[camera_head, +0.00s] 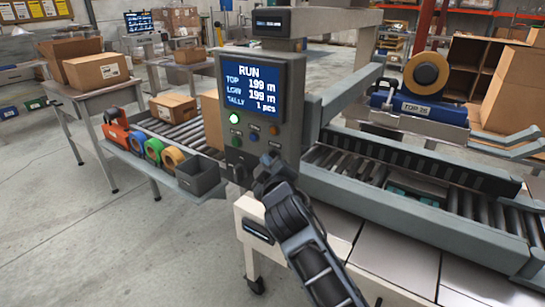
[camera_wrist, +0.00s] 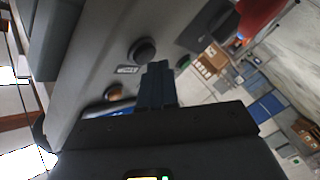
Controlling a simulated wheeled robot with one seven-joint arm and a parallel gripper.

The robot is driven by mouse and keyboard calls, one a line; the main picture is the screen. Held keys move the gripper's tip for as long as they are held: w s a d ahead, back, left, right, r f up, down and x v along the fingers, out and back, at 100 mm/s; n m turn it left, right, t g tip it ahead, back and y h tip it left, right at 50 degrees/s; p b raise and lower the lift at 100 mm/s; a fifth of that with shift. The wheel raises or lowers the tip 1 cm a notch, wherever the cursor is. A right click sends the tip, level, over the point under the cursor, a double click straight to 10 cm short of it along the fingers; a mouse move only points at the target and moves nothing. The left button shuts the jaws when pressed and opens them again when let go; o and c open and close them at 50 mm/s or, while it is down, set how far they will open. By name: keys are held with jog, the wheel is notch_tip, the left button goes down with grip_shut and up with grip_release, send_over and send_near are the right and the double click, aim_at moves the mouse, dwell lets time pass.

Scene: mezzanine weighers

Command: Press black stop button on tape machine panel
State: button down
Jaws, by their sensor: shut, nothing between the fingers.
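The grey panel (camera_head: 288,100) of the tape machine has a blue screen (camera_head: 249,85) reading RUN, with a lit green button (camera_head: 234,118) and other coloured buttons below it. In the wrist view, a round black button (camera_wrist: 144,50) stands out from the panel beside a small label (camera_wrist: 127,70). An orange button (camera_wrist: 113,92) is also there. My gripper (camera_wrist: 157,66) is shut and empty, its tips close to the black button; I cannot tell whether they touch. In the head view my gripper (camera_head: 268,178) is at the panel's lower edge, and the black button is not clear.
A roller conveyor (camera_head: 430,175) runs right of the panel, with a tape roll (camera_head: 426,73) above it. A grey bin (camera_head: 198,177) and coloured tape rolls (camera_head: 153,150) sit at left. A carton (camera_head: 173,107) lies on the infeed rollers. Open floor is at front left.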

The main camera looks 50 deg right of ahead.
jog(key=shift+d, duration=0.45)
dwell(0.5)
dwell(0.3)
jog(key=shift+a, duration=0.85)
jog(key=shift+s+a+b, duration=0.15)
jog(key=shift+a+b, duration=1.05)
jog(key=shift+a, duration=1.3)
